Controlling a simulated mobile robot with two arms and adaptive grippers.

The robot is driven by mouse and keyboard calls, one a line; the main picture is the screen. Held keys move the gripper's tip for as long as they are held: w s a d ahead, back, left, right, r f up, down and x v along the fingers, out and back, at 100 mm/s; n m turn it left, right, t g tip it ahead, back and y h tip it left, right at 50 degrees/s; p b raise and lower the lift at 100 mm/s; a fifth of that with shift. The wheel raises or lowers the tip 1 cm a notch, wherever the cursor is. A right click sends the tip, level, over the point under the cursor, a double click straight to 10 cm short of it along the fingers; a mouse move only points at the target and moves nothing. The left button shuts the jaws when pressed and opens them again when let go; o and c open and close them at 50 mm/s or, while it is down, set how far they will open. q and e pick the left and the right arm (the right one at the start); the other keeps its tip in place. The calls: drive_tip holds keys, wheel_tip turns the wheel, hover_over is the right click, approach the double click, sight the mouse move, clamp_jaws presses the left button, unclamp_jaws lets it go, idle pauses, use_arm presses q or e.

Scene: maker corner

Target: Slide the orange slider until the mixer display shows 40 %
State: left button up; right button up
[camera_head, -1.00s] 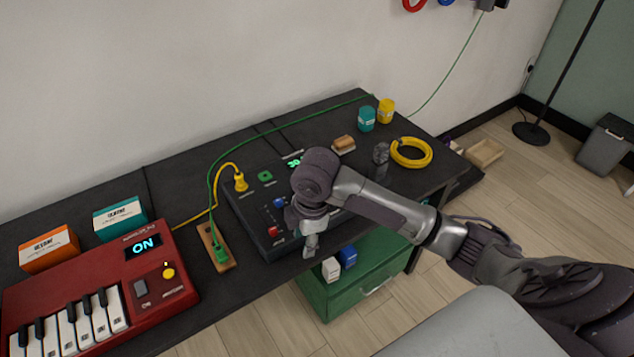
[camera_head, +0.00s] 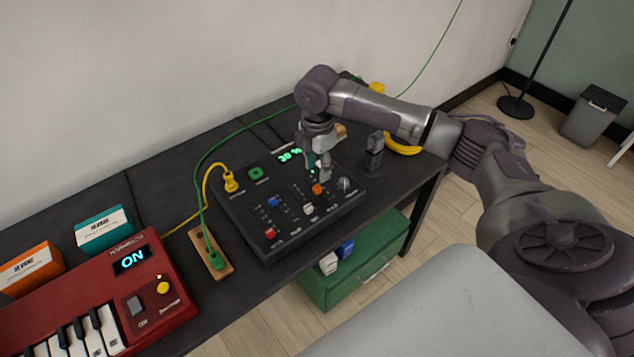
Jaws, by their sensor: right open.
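The dark mixer (camera_head: 256,225) lies on the black table in the head view. Its green display (camera_head: 289,156) seems to read 30 %, partly hidden by my right gripper. The orange slider (camera_head: 317,189) is on the right part of the mixer's face. My right gripper (camera_head: 324,176) is open, pointing down just above and beside the orange slider; I cannot tell whether it touches it. Red (camera_head: 270,233), blue (camera_head: 273,202) and white (camera_head: 308,208) sliders stand to the left of the orange one. My left gripper does not show.
A red keyboard (camera_head: 178,310) showing ON and a wooden power strip (camera_head: 199,240) with a green plug stand left of the mixer. A dark upright object (camera_head: 375,150) and yellow cable coil (camera_head: 403,150) are to the right. A green drawer box (camera_head: 340,290) is below.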

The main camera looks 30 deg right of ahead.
sight(317, 186)
wheel_tip(317, 186, down, 7)
drive_tip(key=shift+r, duration=0.1)
idle(0.3)
clamp_jaws()
